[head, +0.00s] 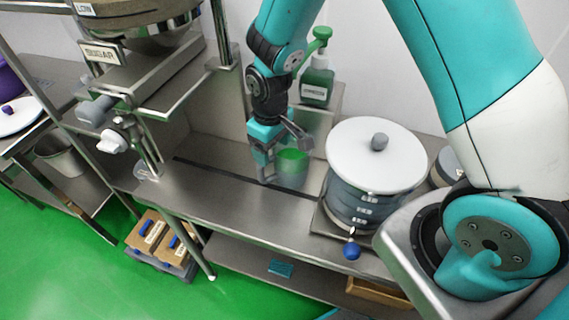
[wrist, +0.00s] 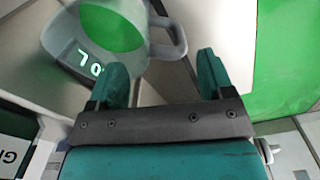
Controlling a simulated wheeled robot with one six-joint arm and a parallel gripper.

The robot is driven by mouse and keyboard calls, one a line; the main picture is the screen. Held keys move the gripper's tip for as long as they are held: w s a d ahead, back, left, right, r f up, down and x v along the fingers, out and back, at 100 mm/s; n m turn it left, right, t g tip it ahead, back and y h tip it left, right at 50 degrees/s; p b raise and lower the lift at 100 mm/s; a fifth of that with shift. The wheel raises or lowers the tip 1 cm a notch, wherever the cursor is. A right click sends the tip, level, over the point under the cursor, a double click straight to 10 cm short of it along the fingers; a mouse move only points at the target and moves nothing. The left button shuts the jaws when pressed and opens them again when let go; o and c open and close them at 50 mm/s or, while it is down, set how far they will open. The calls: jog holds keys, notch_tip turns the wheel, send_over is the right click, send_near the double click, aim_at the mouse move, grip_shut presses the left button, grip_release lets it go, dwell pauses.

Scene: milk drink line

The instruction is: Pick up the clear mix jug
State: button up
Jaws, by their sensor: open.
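In the wrist view the gripper (wrist: 164,72) is open and empty. The handle lies just beyond the fingertips, roughly in line with the gap. I cannot tell whether a finger touches the jug.
A large white-lidded drum (head: 350,160) with a blue tap knob (head: 351,251) stands close right of the jug. The green pump bottle (head: 318,82) is behind. A sugar hopper (head: 150,60) is at left. The bench (head: 215,185) left of the jug is mostly clear.

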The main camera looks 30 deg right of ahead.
aim_at(283, 166)
jog(key=shift+s+d+f+p, duration=0.1)
jog(key=shift+f+p, duration=0.25)
jog(key=shift+f, duration=0.7)
jog(key=shift+s+d+f+p, duration=0.1)
jog(key=shift+f+p, duration=0.2)
jog(key=shift+f, duration=0.75)
jog(key=shift+w, duration=0.1)
grip_shut()
